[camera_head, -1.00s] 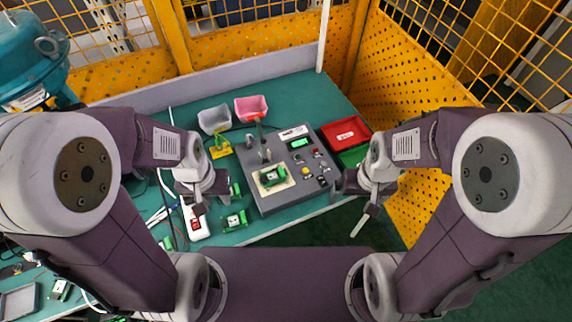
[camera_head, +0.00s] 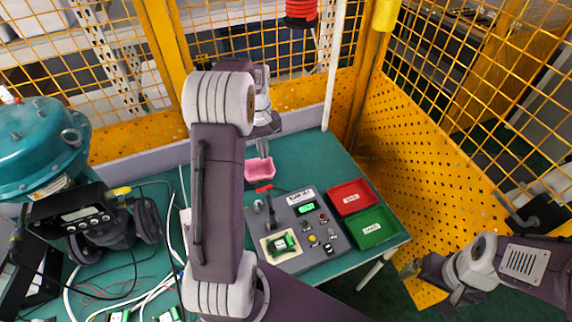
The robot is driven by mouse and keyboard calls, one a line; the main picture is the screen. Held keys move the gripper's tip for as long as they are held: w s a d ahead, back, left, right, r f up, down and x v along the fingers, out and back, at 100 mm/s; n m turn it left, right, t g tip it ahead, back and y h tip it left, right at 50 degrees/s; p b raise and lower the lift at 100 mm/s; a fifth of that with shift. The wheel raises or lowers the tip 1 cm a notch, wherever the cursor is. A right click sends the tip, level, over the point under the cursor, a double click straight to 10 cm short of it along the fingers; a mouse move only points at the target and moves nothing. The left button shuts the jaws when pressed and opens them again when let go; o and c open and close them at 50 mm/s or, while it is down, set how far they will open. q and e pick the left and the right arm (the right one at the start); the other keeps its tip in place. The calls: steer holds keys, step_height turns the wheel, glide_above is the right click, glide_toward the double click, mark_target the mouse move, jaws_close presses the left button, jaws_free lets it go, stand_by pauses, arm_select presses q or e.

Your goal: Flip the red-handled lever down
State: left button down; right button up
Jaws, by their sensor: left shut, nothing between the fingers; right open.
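The red-handled lever (camera_head: 264,188) stands up from the grey control panel (camera_head: 294,265), its red grip at the top of a dark shaft. My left gripper (camera_head: 263,149) is shut and empty. My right gripper (camera_head: 432,284) is open and empty, off the table at the lower right, well away from the lever.
A red tray (camera_head: 350,184) and a green tray (camera_head: 391,242) stand right of the panel. A green circuit board (camera_head: 281,244) sits on the panel's pale pad. A teal tank (camera_head: 35,145), a dark device and cables crowd the left. The yellow fence (camera_head: 400,150) borders the right.

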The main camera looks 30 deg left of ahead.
arm_select(q)
steer(key=s+d+f+p, duration=0.1)
steer(key=s+f+p, duration=0.2)
steer(key=f, duration=0.5)
steer(key=shift+s+d+f+n+p, duration=0.2)
steer(key=shift+s+d+n+p, duration=0.15)
steer(key=shift+s, duration=0.35)
steer(key=shift+w+a, duration=0.1)
